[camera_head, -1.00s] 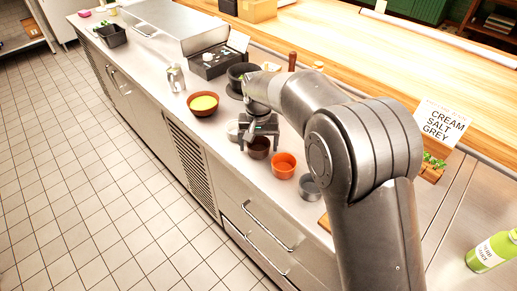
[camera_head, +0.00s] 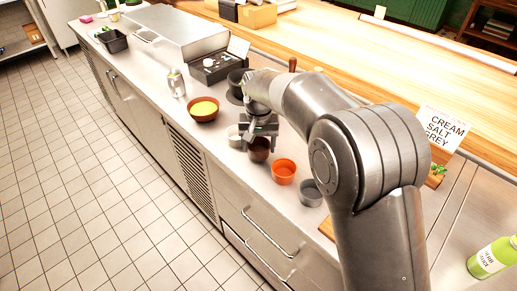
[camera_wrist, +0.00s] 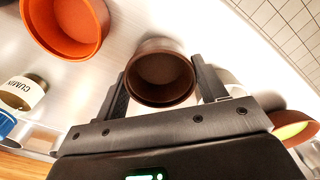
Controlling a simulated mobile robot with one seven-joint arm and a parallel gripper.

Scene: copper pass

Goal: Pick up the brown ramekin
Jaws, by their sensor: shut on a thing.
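The brown ramekin (camera_head: 258,150) is on the steel counter between a white bowl and the orange ramekin in the head view. In the wrist view the brown ramekin (camera_wrist: 160,74) sits between the two fingers of my gripper (camera_wrist: 162,88), its open top visible and empty. My gripper (camera_head: 259,140) is shut on the ramekin, one finger on each side. I cannot tell whether the ramekin's base touches the counter.
An orange ramekin (camera_head: 284,171) and a grey ramekin (camera_head: 311,193) stand close by on the right. A white bowl (camera_head: 235,137) and a brown bowl of yellow food (camera_head: 203,108) are on the left. A cumin jar (camera_wrist: 22,92) shows in the wrist view.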

